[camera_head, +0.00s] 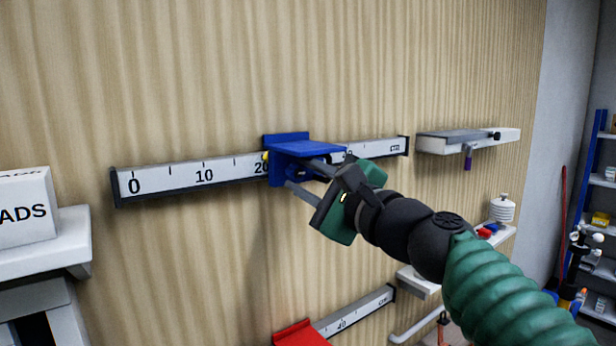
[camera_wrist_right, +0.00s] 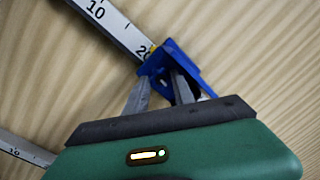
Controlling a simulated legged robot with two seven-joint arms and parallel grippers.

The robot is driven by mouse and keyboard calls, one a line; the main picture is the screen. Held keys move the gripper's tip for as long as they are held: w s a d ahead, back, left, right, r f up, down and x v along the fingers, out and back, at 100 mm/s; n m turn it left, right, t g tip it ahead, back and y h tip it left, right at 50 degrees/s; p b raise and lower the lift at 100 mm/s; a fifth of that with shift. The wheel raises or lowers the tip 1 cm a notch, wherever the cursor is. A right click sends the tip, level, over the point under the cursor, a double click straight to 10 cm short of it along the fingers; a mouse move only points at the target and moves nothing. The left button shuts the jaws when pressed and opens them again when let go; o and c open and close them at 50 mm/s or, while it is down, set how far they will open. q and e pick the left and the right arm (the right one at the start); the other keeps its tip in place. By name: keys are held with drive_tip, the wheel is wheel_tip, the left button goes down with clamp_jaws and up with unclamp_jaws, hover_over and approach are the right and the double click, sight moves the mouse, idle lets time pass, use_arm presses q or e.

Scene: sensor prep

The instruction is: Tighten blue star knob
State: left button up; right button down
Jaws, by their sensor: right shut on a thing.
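A blue slider bracket (camera_head: 305,148) sits on the upper wall rail (camera_head: 225,168), just right of the 20 mark. A small yellow pointer (camera_head: 265,157) shows at its left edge. My right gripper (camera_head: 304,174) reaches in from the right, with its two grey fingers at the underside of the bracket. In the right wrist view the fingers (camera_wrist_right: 160,88) go up to the blue bracket (camera_wrist_right: 172,60) and are shut on a part there. The blue star knob itself is hidden or cannot be told apart from the bracket. My left gripper is not in view.
A red bracket (camera_head: 295,334) sits on a second rail (camera_head: 352,313) below. A white shelf with a box (camera_head: 25,208) stands at the left. Another wall shelf (camera_head: 467,141) and a lower shelf with small items (camera_head: 488,231) are at the right.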

drive_tip(key=m, duration=0.1)
drive_tip(key=m+p, duration=0.1)
drive_tip(key=m, duration=0.3)
drive_tip(key=shift+r+h, duration=0.25)
drive_tip(key=shift+h, duration=0.05)
idle(0.4)
